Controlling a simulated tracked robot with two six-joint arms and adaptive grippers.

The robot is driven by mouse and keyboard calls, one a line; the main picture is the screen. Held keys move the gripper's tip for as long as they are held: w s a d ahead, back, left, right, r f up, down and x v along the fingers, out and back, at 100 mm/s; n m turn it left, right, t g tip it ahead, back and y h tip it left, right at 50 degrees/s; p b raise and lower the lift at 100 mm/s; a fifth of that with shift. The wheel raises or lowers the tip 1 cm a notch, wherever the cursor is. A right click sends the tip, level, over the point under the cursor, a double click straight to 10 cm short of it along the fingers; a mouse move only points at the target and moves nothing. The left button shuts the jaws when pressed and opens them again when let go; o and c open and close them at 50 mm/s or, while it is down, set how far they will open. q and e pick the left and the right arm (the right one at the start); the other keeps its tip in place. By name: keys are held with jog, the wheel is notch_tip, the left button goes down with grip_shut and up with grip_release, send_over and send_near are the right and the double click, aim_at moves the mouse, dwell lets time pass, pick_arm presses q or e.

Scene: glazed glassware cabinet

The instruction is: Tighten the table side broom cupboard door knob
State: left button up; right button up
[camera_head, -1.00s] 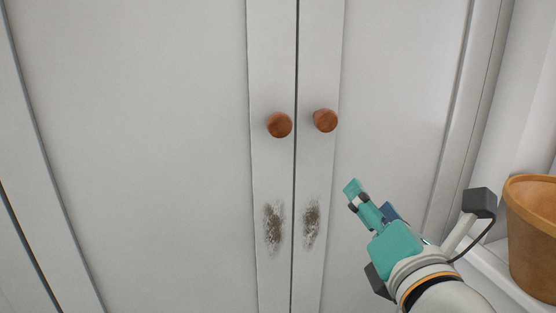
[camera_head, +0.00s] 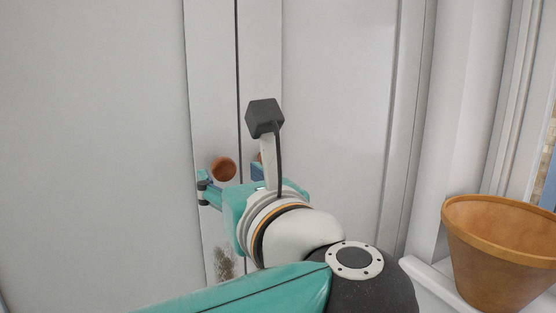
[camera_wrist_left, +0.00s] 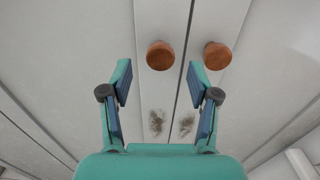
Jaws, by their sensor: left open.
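Two round reddish-brown wooden knobs sit side by side on the two pale cupboard doors, one on each side of the centre gap. The left knob (camera_head: 223,169) shows clearly in the head view and in the left wrist view (camera_wrist_left: 160,55). The right knob (camera_wrist_left: 217,55) is mostly hidden behind my gripper in the head view. My left gripper (camera_head: 231,178) is open and empty in front of the doors. In the left wrist view, the left knob lies just beyond and between the fingertips (camera_wrist_left: 160,75). I cannot tell whether either finger touches it. My right gripper is not in view.
Dark scuff marks (camera_head: 223,264) stain the door edges below the knobs. A brown pot (camera_head: 503,255) stands on a white ledge at the right. The door panels left of the knobs are clear.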

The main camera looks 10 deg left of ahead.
aim_at(225, 169)
pick_arm(q)
jog(key=x, duration=0.5)
jog(key=shift+w+p, duration=0.1)
jog(key=shift+p, duration=0.25)
grip_shut()
